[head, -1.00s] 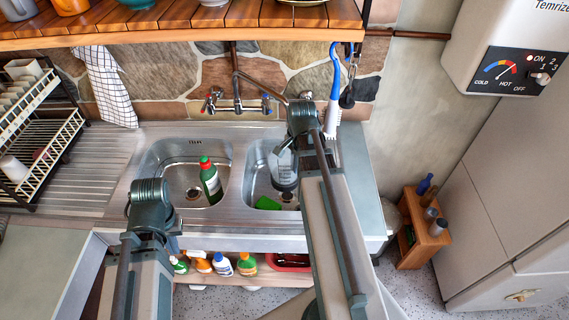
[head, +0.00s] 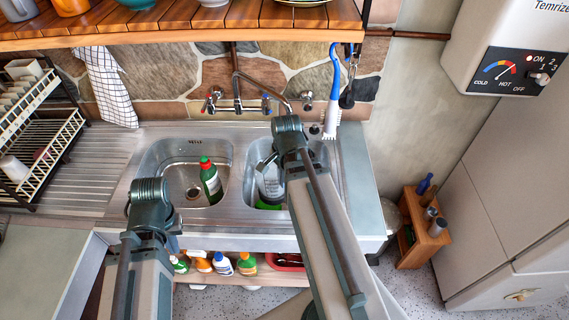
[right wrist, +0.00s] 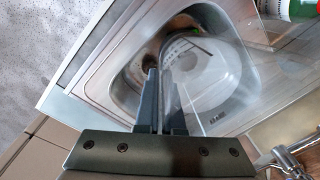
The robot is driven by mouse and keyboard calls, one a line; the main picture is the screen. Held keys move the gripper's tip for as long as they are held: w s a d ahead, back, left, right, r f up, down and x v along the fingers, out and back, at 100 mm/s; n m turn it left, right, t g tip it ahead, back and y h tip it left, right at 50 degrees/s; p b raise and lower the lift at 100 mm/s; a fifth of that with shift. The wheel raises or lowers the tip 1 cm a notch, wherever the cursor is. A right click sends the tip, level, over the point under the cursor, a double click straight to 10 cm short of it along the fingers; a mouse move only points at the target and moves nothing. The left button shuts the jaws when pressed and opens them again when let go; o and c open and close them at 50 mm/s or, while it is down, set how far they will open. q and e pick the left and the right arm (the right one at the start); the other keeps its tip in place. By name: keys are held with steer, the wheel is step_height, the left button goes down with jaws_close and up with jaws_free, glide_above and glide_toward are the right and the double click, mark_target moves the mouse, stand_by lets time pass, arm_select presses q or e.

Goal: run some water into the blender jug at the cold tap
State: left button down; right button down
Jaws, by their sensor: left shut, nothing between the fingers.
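The clear blender jug (head: 270,184) is in the right sink basin; it also shows, large and see-through, in the right wrist view (right wrist: 215,82). My right gripper (right wrist: 166,100) is shut on the jug at its near side; in the head view its fingers are mostly hidden behind my wrist. The blue-marked cold tap (head: 266,104) is on the wall behind the basins, with the red-marked tap (head: 211,101) to its left. I cannot tell whether water runs. My left gripper (head: 174,240) is shut and empty at the sink's front edge, partly hidden by my arm.
A green bottle (head: 210,182) stands in the left basin (head: 160,165). A green sponge (head: 266,206) lies in the right basin, mostly covered by the jug. A blue-handled brush (head: 334,90) hangs at the back right. A wooden shelf (head: 180,28) overhangs the taps.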

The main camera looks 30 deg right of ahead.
steer(key=shift+f+b, duration=0.3)
steer(key=shift+b, duration=0.05)
stand_by(0.3)
steer(key=c, duration=1)
jaws_free()
steer(key=shift+o, duration=0.2)
steer(key=shift+r, duration=0.15)
step_height(320, 180, up, 14)
steer(key=s+p, duration=0.1)
steer(key=p, duration=1.2)
steer(key=shift+f+p, duration=0.25)
steer(key=shift+p, duration=0.15)
steer(key=shift+d, duration=0.1)
